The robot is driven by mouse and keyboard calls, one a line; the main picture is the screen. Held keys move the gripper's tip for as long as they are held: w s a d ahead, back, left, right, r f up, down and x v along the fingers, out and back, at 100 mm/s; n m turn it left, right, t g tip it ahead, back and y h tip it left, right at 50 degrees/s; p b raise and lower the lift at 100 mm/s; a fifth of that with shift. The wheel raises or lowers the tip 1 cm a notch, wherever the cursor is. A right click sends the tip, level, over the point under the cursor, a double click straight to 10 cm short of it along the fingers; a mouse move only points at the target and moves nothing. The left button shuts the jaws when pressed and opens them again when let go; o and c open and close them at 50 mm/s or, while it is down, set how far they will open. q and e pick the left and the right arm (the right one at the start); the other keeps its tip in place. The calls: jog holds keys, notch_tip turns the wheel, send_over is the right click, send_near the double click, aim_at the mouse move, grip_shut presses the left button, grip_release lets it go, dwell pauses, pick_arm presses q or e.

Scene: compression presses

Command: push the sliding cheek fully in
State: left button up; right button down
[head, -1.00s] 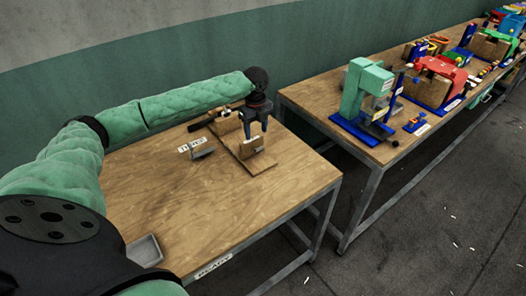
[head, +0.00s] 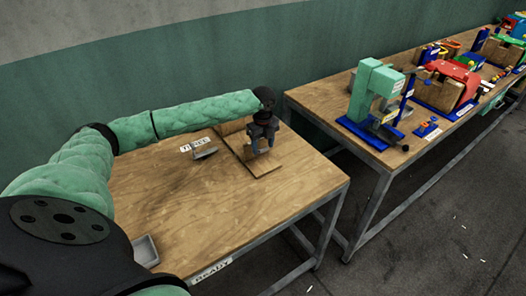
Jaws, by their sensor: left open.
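A small wooden press fixture stands on the near table. Its flat wooden base board (head: 265,168) runs from back left to front right. An upright wooden block (head: 232,127) shows at its back end, partly behind my arm. My left gripper (head: 262,149) is open, pointing down over the front half of the board. It covers most of the front upright piece, so I cannot tell how far the sliding cheek sits in, or whether the fingers touch it. My right gripper is out of view.
A small grey angled holder (head: 205,153) with a white label (head: 192,145) lies left of the fixture. A grey tray (head: 146,250) sits at the table's left front. A second table (head: 330,107) carries a green press (head: 372,92) and other coloured devices.

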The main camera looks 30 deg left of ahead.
aim_at(259, 147)
pick_arm(q)
jog(key=shift+f+p, duration=0.55)
jog(key=shift+f, duration=1.5)
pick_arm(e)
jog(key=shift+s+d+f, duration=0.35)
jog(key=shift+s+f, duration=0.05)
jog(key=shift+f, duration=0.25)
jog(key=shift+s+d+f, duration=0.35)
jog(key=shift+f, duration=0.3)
pick_arm(q)
grip_shut()
jog(key=shift+w+a+r, duration=0.1)
jog(key=shift+w+a, duration=0.15)
jog(key=shift+a, duration=0.4)
jog(key=shift+w+a, duration=0.2)
jog(key=shift+a, duration=0.4)
jog(key=shift+w+a, duration=0.15)
jog(key=shift+a, duration=0.05)
grip_release()
jog(key=shift+a, duration=0.1)
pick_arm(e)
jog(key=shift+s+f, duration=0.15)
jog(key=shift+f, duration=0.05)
